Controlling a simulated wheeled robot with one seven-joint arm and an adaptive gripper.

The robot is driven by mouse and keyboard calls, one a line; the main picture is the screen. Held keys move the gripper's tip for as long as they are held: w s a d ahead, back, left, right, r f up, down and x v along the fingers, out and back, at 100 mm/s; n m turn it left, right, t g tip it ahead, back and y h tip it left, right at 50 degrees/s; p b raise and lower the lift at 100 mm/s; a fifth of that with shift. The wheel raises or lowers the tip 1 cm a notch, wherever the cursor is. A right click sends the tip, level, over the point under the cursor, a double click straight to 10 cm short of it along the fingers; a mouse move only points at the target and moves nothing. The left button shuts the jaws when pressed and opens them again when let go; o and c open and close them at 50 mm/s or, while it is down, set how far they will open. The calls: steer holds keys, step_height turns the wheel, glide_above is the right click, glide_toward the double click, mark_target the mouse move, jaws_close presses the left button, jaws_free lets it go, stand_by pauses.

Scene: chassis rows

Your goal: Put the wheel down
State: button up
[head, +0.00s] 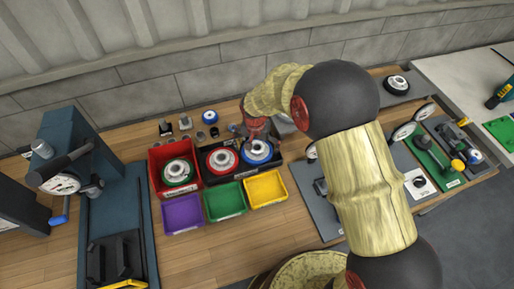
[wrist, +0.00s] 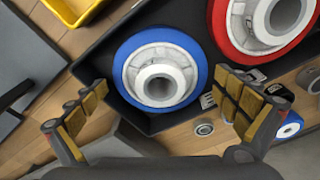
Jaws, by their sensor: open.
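A wheel with a blue rim and pale hub (head: 257,152) lies flat in the black tray (head: 238,178), at its right end. It also shows in the wrist view (wrist: 190,62). A red-rimmed wheel (head: 221,161) lies to its left in the same tray. A green-rimmed wheel (head: 178,173) sits in the red bin (head: 157,158). My gripper (wrist: 160,90) is open and empty, its fingers spread wide on either side of the blue wheel's near edge. In the head view my arm hides part of the area just right of the tray.
Purple (head: 182,213), green (head: 225,201) and yellow (head: 266,189) bins stand in front of the tray. A blue press-like fixture (head: 110,215) stands at the left. Several small parts lie behind the tray. A dark wheel (head: 396,85) lies at the back right.

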steer(key=s+d+r+p, duration=0.1)
steer(key=s+d+r, duration=0.1)
steer(key=r, duration=0.8)
steer(key=s+d+r+p, duration=0.2)
steer(key=r, duration=0.8)
steer(key=s+d+r+n+t, duration=0.1)
steer(key=s+d+r+t, duration=0.1)
steer(key=s+d+r, duration=0.55)
steer(key=s+d+r+n+t, duration=0.1)
steer(key=s+d+r, duration=0.1)
steer(key=s, duration=0.6)
steer(key=s+d+r+n+t, duration=0.1)
steer(key=s+d+r, duration=0.2)
steer(key=s+r, duration=0.2)
steer(key=s, duration=0.3)
steer(key=shift+s, duration=0.15)
